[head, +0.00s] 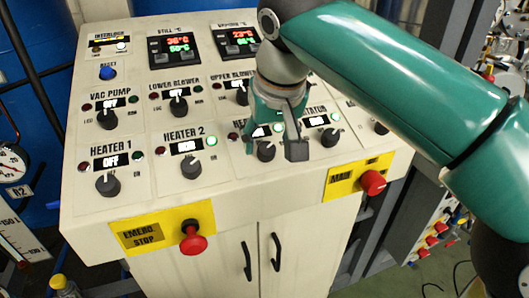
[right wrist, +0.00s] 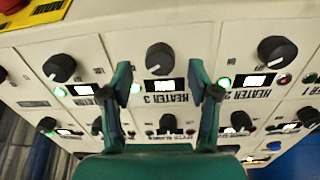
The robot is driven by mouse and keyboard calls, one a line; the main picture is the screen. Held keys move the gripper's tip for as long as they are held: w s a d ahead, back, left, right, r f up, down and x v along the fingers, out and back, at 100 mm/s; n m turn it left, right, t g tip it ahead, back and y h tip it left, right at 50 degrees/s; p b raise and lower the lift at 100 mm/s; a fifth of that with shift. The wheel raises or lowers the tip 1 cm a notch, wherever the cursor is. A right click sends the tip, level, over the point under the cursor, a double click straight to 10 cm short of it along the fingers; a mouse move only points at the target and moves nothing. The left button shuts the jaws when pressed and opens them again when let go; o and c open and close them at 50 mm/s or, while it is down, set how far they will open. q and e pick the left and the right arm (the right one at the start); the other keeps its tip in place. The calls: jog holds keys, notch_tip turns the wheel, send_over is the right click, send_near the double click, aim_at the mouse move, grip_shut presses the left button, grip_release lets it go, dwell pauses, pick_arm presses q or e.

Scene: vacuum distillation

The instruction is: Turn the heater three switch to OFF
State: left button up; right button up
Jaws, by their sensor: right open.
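The heater three switch is a black round knob (head: 266,151) on the sloped cream control panel. In the head view my right gripper (head: 274,138) hangs over it and hides part of its label and display. In the right wrist view the knob (right wrist: 159,58) appears upside down, just beyond and between the spread fingertips of the open right gripper (right wrist: 160,84). No finger visibly touches it. Its small display (right wrist: 160,88) is lit, too bright to read, and a green lamp (right wrist: 135,88) beside it glows. My left gripper is not in view.
A red emergency stop (head: 193,240) and a red main button (head: 372,182) stick out from the panel's front edge. More knobs sit in the row behind.

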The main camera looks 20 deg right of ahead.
aim_at(266, 152)
jog(key=shift+x, duration=1.3)
jog(key=shift+c, duration=0.3)
